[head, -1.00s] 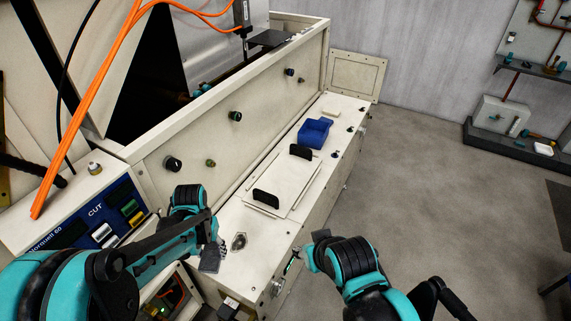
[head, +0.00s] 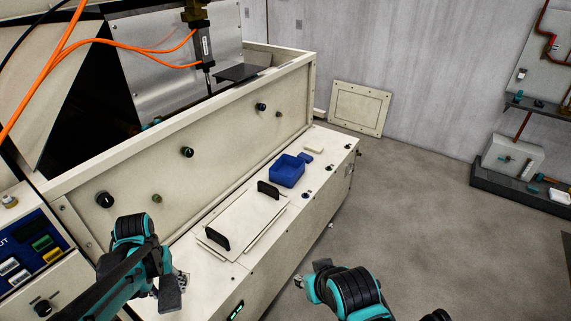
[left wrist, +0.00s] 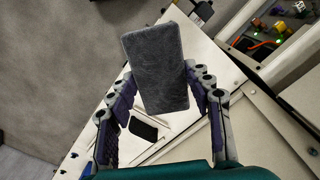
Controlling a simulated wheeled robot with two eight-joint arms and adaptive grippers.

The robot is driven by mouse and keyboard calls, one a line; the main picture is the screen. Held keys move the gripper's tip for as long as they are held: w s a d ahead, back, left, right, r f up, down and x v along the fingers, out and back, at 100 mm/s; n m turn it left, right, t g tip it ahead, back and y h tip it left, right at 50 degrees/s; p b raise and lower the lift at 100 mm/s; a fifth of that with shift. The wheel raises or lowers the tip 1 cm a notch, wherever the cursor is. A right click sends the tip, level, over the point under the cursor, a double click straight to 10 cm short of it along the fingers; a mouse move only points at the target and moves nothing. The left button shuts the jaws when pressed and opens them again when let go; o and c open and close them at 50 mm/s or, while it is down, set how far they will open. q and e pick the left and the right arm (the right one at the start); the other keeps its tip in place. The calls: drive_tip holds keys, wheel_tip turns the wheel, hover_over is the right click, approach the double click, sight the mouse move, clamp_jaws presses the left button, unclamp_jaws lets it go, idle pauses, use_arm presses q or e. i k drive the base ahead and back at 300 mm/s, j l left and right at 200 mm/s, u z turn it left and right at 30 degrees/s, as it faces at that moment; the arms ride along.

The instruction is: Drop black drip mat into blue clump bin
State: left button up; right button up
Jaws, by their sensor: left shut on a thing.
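The black drip mat is a dark grey, rough slab (left wrist: 160,65) between the fingers of my left gripper (left wrist: 160,100) in the left wrist view. My left gripper is shut on it. In the head view my left gripper (head: 172,280) is at the lower left, above the near end of the white bench, and the mat (head: 170,294) shows as a small dark piece. The blue clump bin (head: 287,171) stands open on the bench farther back, apart from the gripper.
A white panel (head: 240,226) with two black handles (head: 217,239) (head: 268,189) lies between my left gripper and the bin. A small blue block (head: 306,158) and a pale block (head: 314,149) lie beyond the bin. A tall cream wall with knobs borders the bench's left.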

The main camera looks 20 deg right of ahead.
sight(287, 171)
drive_tip(key=i+l+u, duration=0.1)
drive_tip(key=l, duration=0.35)
drive_tip(key=i+l+u, duration=0.15)
drive_tip(key=l, duration=0.3)
drive_tip(key=i+l+u, duration=0.1)
drive_tip(key=i+l, duration=0.15)
drive_tip(key=l, duration=0.2)
drive_tip(key=i+l+u, duration=0.1)
drive_tip(key=l, duration=0.4)
drive_tip(key=i+l+u, duration=0.1)
drive_tip(key=l, duration=0.4)
drive_tip(key=i+l+u, duration=0.15)
drive_tip(key=l, duration=0.35)
drive_tip(key=i+l+u, duration=0.1)
drive_tip(key=i+l, duration=0.4)
drive_tip(key=l, duration=0.15)
drive_tip(key=i+l+u, duration=0.15)
drive_tip(key=l, duration=0.2)
drive_tip(key=i, duration=0.05)
